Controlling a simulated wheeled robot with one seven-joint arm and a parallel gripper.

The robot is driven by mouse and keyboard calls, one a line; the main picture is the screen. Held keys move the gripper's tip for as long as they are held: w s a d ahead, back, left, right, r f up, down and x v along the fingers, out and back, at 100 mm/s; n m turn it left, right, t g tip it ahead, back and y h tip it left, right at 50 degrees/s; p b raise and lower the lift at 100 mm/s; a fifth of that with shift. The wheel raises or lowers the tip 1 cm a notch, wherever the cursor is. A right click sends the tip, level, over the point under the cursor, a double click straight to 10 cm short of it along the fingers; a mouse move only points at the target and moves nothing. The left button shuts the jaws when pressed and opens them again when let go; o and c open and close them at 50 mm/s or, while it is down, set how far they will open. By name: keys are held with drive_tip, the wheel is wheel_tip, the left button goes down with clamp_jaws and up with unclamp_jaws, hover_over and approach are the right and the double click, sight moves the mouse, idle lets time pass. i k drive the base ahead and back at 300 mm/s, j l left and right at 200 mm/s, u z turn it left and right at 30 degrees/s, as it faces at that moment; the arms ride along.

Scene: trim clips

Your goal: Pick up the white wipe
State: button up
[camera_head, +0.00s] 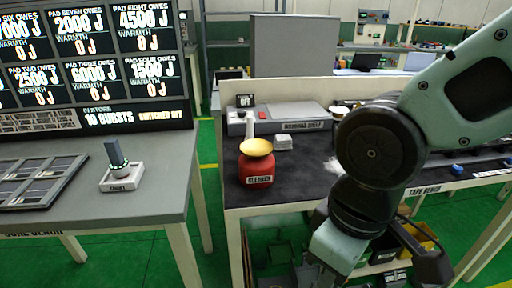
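A small white, crumpled-looking patch (332,165), which looks like the white wipe, lies on the dark top of the middle bench (297,182). My arm passes in front of it and hides part of it on the right. My arm comes in from the upper right, bends at a large black joint and runs down past the bench's front. The fingertips of my gripper do not show, so I cannot see whether it is open or shut.
A red container labelled cleaner (257,168), with a yellow top, stands left on the bench. A small grey-white block (283,142) sits behind it. A grey labelled unit (292,117) is at the back. A green-floored gap separates the left table (160,206).

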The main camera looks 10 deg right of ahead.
sight(281, 142)
drive_tip(key=i+u, duration=0.45)
drive_tip(key=i+l+u, duration=0.25)
drive_tip(key=u, duration=0.15)
drive_tip(key=i, duration=0.1)
